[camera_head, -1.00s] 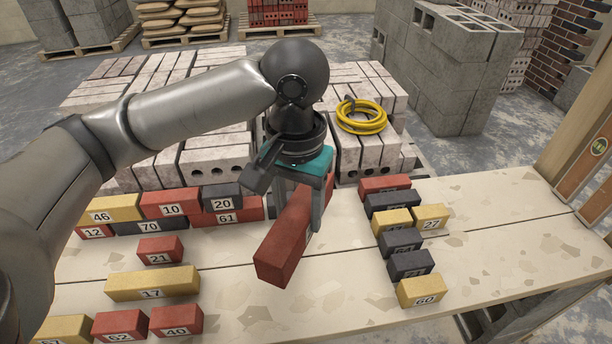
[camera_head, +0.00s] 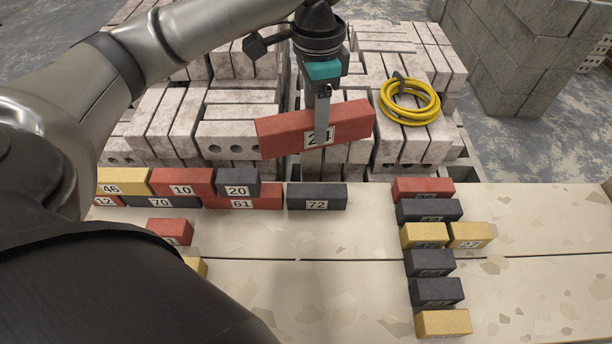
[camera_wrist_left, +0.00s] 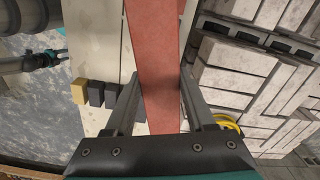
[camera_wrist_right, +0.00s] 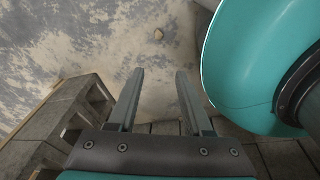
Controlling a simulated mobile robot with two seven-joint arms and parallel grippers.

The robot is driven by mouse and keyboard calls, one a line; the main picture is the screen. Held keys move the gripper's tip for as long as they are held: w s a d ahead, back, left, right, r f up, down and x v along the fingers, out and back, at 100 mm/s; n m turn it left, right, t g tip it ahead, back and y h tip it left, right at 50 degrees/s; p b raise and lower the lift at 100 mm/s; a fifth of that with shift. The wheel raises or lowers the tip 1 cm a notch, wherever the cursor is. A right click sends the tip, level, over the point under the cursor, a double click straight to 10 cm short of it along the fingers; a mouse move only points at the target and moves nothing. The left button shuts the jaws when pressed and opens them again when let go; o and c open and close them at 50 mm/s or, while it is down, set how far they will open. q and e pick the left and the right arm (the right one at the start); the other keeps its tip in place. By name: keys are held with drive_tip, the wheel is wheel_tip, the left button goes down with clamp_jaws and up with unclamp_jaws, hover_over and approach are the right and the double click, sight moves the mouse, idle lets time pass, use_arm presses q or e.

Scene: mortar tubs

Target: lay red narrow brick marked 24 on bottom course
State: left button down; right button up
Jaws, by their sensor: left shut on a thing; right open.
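My left gripper (camera_head: 322,105) is shut on the red narrow brick marked 24 (camera_head: 349,122). A finger covers part of its label. The brick is held in the air, slightly tilted, above the far edge of the table; it also fills the middle of the left wrist view (camera_wrist_left: 160,65). The bottom course along the table's far edge includes bricks 12, 70 (camera_head: 160,202), red 61 (camera_head: 262,203) and dark 72 (camera_head: 316,198). Yellow 46 (camera_head: 122,188), red 10 (camera_head: 183,183) and dark 20 (camera_head: 238,183) lie on top. My right gripper (camera_wrist_right: 158,75) is open and empty, away from the table.
A column of red, dark and yellow bricks (camera_head: 430,263) stands on the right of the table (camera_head: 340,280). The bottom-course line is bare between 72 and that column. Pale brick stacks and a yellow hose coil (camera_head: 410,112) lie behind. My left arm hides the near left.

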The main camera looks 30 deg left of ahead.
use_arm(q)
drive_tip(key=shift+w+a+f+m+b, duration=0.2)
drive_tip(key=shift+a+f+m+b, duration=0.65)
drive_tip(key=shift+f, duration=2.05)
drive_tip(key=shift+w+a+f+m+b, duration=0.1)
drive_tip(key=shift+w+f+m+b, duration=0.2)
drive_tip(key=shift+f+b, duration=1.9)
drive_tip(key=shift+w+a+f+m+b, duration=0.15)
drive_tip(key=shift+a+f+m+b, duration=0.35)
drive_tip(key=shift+f, duration=3.1)
drive_tip(key=shift+d+f+b, duration=0.1)
drive_tip(key=shift+f+b, duration=0.3)
drive_tip(key=shift+f, duration=0.65)
use_arm(e)
drive_tip(key=w+a+r, duration=0.4)
drive_tip(key=w+a, duration=0.2)
drive_tip(key=w, duration=0.4)
drive_tip(key=shift+w+y, duration=0.3)
drive_tip(key=shift+w, duration=0.1)
drive_tip(key=shift+s+d+f, duration=0.1)
